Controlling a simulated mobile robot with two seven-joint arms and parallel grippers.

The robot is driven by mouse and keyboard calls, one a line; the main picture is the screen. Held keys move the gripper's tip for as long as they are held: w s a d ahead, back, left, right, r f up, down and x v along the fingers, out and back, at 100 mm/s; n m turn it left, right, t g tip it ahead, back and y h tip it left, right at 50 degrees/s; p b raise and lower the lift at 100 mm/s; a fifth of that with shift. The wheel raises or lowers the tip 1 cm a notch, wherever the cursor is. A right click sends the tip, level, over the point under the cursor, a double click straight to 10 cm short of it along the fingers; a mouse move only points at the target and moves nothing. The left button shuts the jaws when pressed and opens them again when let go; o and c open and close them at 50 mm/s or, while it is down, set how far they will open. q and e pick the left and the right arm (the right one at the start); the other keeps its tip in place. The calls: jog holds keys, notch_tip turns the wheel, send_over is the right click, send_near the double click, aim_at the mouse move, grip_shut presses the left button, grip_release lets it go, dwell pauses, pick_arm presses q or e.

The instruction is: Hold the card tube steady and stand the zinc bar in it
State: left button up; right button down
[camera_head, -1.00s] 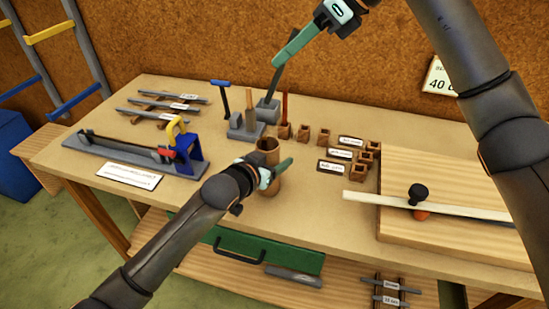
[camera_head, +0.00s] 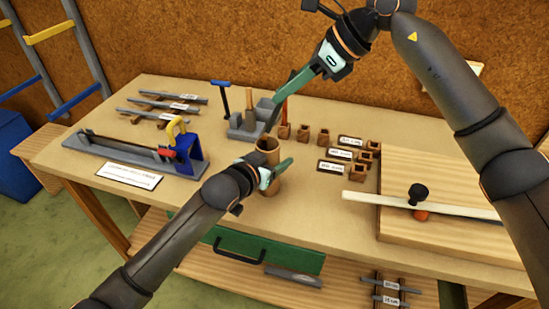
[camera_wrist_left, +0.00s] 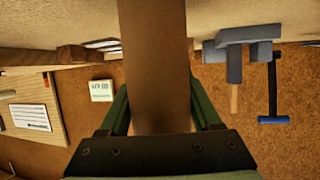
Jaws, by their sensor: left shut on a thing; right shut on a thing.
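The card tube (camera_head: 267,160) is a brown open-topped cylinder standing upright near the middle of the bench. My left gripper (camera_head: 272,174) is shut around it from the left front; in the left wrist view the tube (camera_wrist_left: 158,75) runs between the fingers. My right gripper (camera_head: 285,95) is shut on the zinc bar (camera_head: 271,119), a grey bar held tilted above and behind the tube. The bar's lower end appears close to the tube's mouth. Whether it is over the opening or behind it I cannot tell, as grey blocks behind blend with it.
A grey block holder with tools (camera_head: 240,125) stands just behind the tube. Small wooden blocks (camera_head: 323,137) and labels lie to its right. A vise-like jig (camera_head: 140,152) is at left. A wooden board (camera_head: 440,235) with a pale strip is at right.

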jog(key=shift+f, duration=1.25)
jog(key=c, duration=1.3)
grip_release()
jog(key=shift+f, duration=0.2)
jog(key=shift+c, duration=0.2)
jog(key=o, duration=0.5)
jog(key=shift+o, duration=0.2)
jog(key=shift+r, duration=0.1)
jog(key=v, duration=1.2)
